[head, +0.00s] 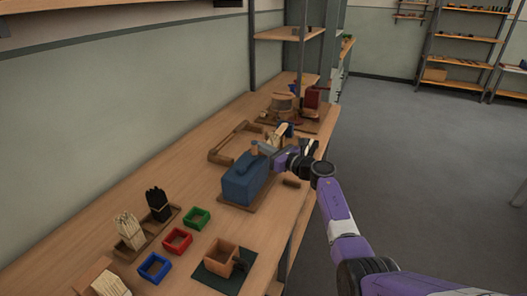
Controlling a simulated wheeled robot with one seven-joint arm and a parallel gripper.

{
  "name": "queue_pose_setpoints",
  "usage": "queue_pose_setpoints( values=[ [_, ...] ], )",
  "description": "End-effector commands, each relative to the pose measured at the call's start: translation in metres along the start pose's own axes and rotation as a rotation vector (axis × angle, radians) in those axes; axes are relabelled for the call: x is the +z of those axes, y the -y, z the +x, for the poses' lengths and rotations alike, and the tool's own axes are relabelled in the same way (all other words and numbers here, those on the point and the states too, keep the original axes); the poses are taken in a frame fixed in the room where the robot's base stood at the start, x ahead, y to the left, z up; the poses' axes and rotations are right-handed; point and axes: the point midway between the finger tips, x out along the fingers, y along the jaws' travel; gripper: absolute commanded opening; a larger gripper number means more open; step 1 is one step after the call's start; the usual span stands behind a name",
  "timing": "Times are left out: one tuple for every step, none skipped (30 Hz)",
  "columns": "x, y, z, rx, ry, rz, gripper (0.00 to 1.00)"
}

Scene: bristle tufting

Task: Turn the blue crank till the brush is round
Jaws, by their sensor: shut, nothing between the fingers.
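A blue block-shaped machine (240,181) stands on a wooden base board on the bench, in the middle of the head view. A small wooden knob (254,149) shows at its far top end, but the crank it may belong to is too small to make out. My gripper (264,147) is shut and empty, right by that knob; whether they touch I cannot tell. A blue and cream piece (282,131) shows just behind my gripper, partly hidden by it. I cannot tell whether it is the brush or how round it is.
Green (196,219), red (177,241) and blue (154,267) square trays lie at the near left, beside black bristles (158,204) and pale bristles (129,231). A wooden box (223,257) sits on a dark mat.

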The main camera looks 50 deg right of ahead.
Motion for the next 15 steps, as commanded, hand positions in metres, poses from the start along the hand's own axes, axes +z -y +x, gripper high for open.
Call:
queue_pose_setpoints(
  values=[
    [-0.0042,-0.0081,0.0037,0.027,-0.003,-0.001,0.0],
    [-0.0041,-0.0081,0.0042,0.032,-0.003,-0.001,0.0],
    [-0.0039,-0.008,0.0049,0.037,-0.003,-0.001,0.0],
    [-0.0037,-0.0079,0.0054,0.042,-0.003,-0.002,0.0],
    [-0.0036,-0.0079,0.006,0.046,-0.002,-0.002,0.0],
    [-0.0038,-0.008,0.0066,0.053,-0.003,-0.002,0.0],
    [-0.0041,-0.0083,0.0072,0.058,-0.003,-0.001,0.0],
    [-0.0044,-0.0086,0.0077,0.063,-0.003,-0.001,0.0],
    [-0.0045,-0.0087,0.0084,0.07,-0.003,-0.001,0.0],
    [-0.0045,-0.0087,0.009,0.075,-0.003,-0.001,0.0],
    [-0.0044,-0.0086,0.0096,0.079,-0.003,-0.001,0.0],
    [-0.0044,-0.0084,0.0102,0.086,-0.003,0.0,0.0],
    [-0.0045,-0.0084,0.0106,0.091,-0.003,0.0,0.0],
    [-0.0047,-0.0085,0.011,0.096,-0.003,0.0,0.0],
    [-0.0048,-0.0084,0.0117,0.102,-0.003,0.0,0.0]
  ],
)
